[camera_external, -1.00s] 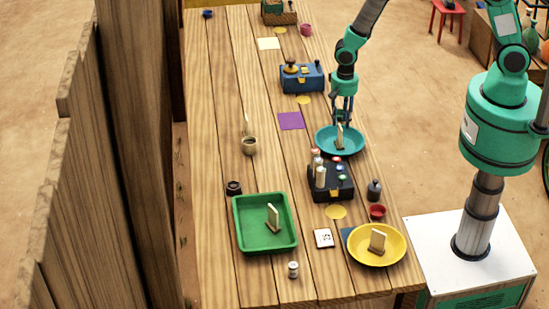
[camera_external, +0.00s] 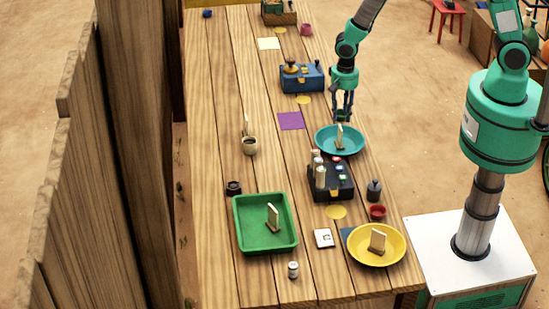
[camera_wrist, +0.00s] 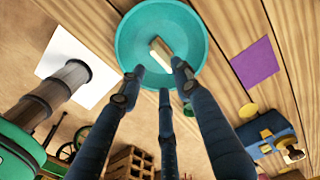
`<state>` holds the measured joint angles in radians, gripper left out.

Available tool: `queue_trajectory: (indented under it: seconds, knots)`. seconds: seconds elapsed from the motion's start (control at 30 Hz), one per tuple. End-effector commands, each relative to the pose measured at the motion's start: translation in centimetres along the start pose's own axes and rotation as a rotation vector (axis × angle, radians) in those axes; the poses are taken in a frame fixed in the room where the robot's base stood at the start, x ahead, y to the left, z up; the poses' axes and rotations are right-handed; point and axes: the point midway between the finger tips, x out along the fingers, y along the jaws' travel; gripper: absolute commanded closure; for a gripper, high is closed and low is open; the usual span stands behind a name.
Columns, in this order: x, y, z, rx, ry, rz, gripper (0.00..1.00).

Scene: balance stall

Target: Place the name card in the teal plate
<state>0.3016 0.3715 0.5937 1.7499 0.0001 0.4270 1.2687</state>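A pale upright name card on a small wooden stand (camera_external: 340,138) stands in the teal plate (camera_external: 320,148). In the wrist view the card (camera_wrist: 160,48) shows inside the teal plate (camera_wrist: 135,22), beyond my fingertips. My gripper (camera_external: 343,115) is just above the plate, and in the wrist view its fingers (camera_wrist: 160,76) are spread with nothing between them. Similar upright cards stand in the green tray (camera_external: 240,235) and in the yellow plate (camera_external: 358,254).
A black box with bottles and buttons (camera_external: 332,190) stands close in front of the teal plate. A blue box (camera_external: 300,80) and a purple sheet (camera_external: 290,121) lie farther back. The table's left middle is mostly clear.

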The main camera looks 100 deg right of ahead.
Motion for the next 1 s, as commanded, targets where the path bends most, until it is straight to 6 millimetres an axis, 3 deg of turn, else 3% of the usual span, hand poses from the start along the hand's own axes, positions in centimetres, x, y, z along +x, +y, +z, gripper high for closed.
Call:
queue_trajectory:
  seconds: [0.17,0.37,0.63,1.0]
  knots:
    - [-0.3,-0.1,0.1,-0.007,0.001,-0.004,0.67]
    - [-2.7,-0.6,0.6,-0.063,0.008,-0.023,0.67]
    - [-9.6,-0.8,2.7,-0.238,0.030,-0.077,0.67]
    - [-19.6,1.7,6.7,-0.525,0.077,-0.154,0.67]
